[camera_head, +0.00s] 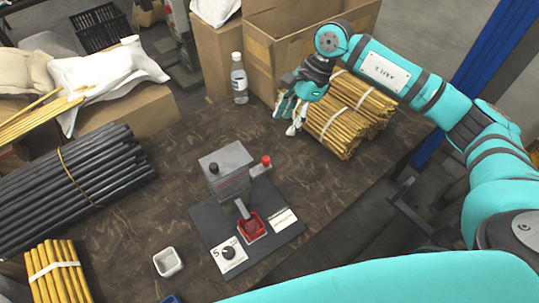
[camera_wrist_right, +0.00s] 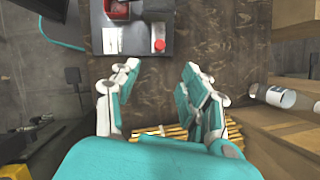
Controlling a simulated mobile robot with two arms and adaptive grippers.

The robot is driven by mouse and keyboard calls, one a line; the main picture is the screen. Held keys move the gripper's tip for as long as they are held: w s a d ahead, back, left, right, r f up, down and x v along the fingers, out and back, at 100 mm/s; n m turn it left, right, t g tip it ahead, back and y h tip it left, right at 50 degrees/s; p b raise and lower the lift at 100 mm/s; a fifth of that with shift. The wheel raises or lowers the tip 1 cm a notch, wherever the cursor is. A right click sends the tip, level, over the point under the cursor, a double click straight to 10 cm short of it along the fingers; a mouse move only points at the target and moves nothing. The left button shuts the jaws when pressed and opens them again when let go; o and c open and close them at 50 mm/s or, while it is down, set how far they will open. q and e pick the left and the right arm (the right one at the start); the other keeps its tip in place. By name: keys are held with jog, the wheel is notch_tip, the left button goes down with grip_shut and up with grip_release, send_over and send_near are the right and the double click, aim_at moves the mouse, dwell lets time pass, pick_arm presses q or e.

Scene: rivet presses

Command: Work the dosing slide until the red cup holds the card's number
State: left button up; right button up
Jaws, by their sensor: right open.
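The dosing device stands on a dark base plate (camera_head: 270,243) in the head view, with a grey housing (camera_head: 232,180). A red knob (camera_head: 266,161) sits at the end of its side bar; it also shows in the wrist view (camera_wrist_right: 159,45). The red cup (camera_head: 246,231) sits below the spout; I cannot make out its contents. A white card (camera_head: 284,220) lies right of the cup, its print unreadable. My left gripper is out of view.
Bundled yellow sticks (camera_head: 345,125) lie beside my right gripper. A clear bottle (camera_head: 239,80) stands at the back near cardboard boxes (camera_head: 300,40). A white cup (camera_head: 168,262) stands left of the plate. Black rods (camera_head: 70,185) fill the left. Bare table separates the gripper and device.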

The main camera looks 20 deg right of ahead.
jog(key=p, duration=0.1)
send_near(266, 159)
jog(key=p+x, duration=0.2)
jog(key=x, duration=0.6)
jog(key=shift+a, duration=0.1)
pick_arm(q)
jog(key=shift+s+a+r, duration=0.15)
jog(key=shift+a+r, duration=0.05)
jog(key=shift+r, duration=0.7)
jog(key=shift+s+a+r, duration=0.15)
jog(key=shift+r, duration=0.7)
pick_arm(e)
jog(key=shift+a+f, duration=0.15)
jog(key=shift+f, duration=0.5)
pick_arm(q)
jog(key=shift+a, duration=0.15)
pick_arm(e)
grip_shut()
